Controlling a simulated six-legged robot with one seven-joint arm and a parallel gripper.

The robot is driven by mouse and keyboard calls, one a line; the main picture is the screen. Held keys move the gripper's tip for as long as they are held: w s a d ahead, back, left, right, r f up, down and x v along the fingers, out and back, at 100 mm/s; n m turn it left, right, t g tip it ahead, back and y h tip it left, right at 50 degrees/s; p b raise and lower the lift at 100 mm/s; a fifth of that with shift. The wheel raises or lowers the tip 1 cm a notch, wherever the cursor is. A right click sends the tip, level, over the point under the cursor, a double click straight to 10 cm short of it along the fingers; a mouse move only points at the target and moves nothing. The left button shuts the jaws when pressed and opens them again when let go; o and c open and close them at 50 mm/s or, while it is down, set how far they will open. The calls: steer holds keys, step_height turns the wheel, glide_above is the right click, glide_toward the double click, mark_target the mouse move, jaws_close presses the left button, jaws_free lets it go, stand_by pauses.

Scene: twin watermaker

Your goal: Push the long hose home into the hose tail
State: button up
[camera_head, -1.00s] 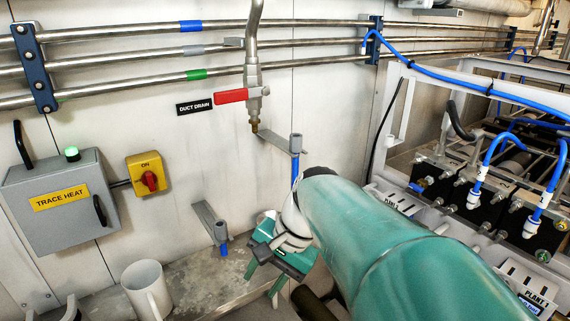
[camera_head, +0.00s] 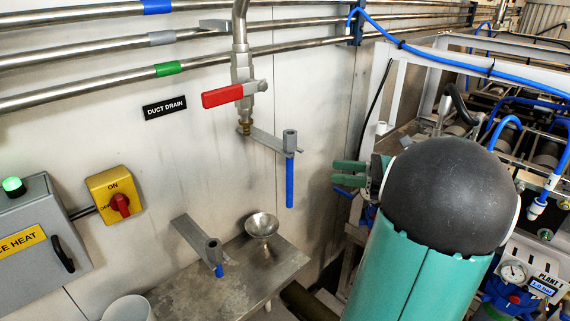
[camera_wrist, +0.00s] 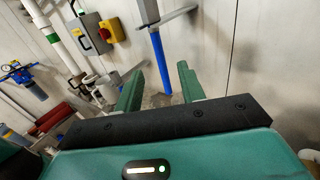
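The long blue hose (camera_head: 290,183) hangs upright from a grey sleeve on a wall bracket (camera_head: 290,143). A short brass hose tail (camera_head: 244,128) points down under the red-handled valve, left of the long hose and a little higher. A shorter blue hose (camera_head: 219,271) shows in a lower grey holder. My gripper (camera_head: 336,173) is right of the long hose, apart from it, fingers pointing left. In the wrist view my gripper (camera_wrist: 157,78) is open and empty, and the long hose (camera_wrist: 160,62) shows beyond the gap between its fingers.
The red valve handle (camera_head: 222,95) sticks out left of the valve. A white framed unit with blue hoses (camera_head: 460,68) stands at the right. The wall around the long hose is clear.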

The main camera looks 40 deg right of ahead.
mark_target(289, 166)
steer(key=x, duration=1.2)
steer(key=shift+a, duration=0.3)
jaws_close()
